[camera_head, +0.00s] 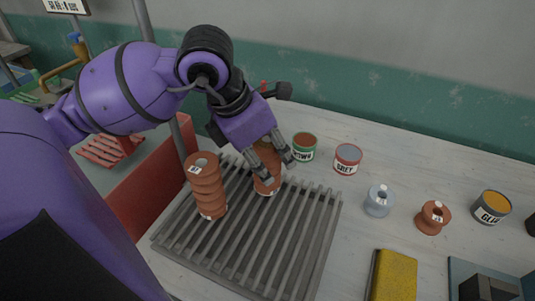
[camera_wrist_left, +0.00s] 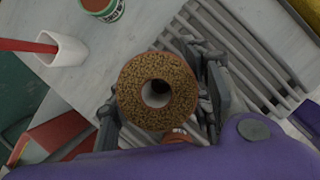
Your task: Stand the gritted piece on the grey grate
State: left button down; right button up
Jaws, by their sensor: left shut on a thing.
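The grey grate (camera_head: 300,240) lies on the table. My left gripper (camera_head: 270,172) is shut on a brown ridged clay piece (camera_head: 265,186) over the grate's far part. In the left wrist view this gritted piece (camera_wrist_left: 130,108) shows a speckled, ring-shaped end with a hole, between the two fingers. It looks about upright; I cannot tell whether its base touches the grate bars. A taller stack-like brown ridged piece (camera_head: 207,192) with a small label stands on the grate to its left. My right gripper is not in view.
To the right are a blue-grey spool (camera_head: 379,200), a brown spool (camera_head: 432,217), a glaze tin (camera_head: 491,208) and a yellow block (camera_head: 393,277). The grate's near part is clear.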

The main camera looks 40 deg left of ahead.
pick_arm(q)
jog(key=shift+f, duration=0.15)
jog(key=c, duration=0.9)
grip_release()
jog(key=shift+r, duration=0.4)
jog(key=p+v, duration=0.1)
jog(key=v, duration=1)
jog(key=shift+s+r, duration=0.25)
jog(key=shift+f, duration=0.1)
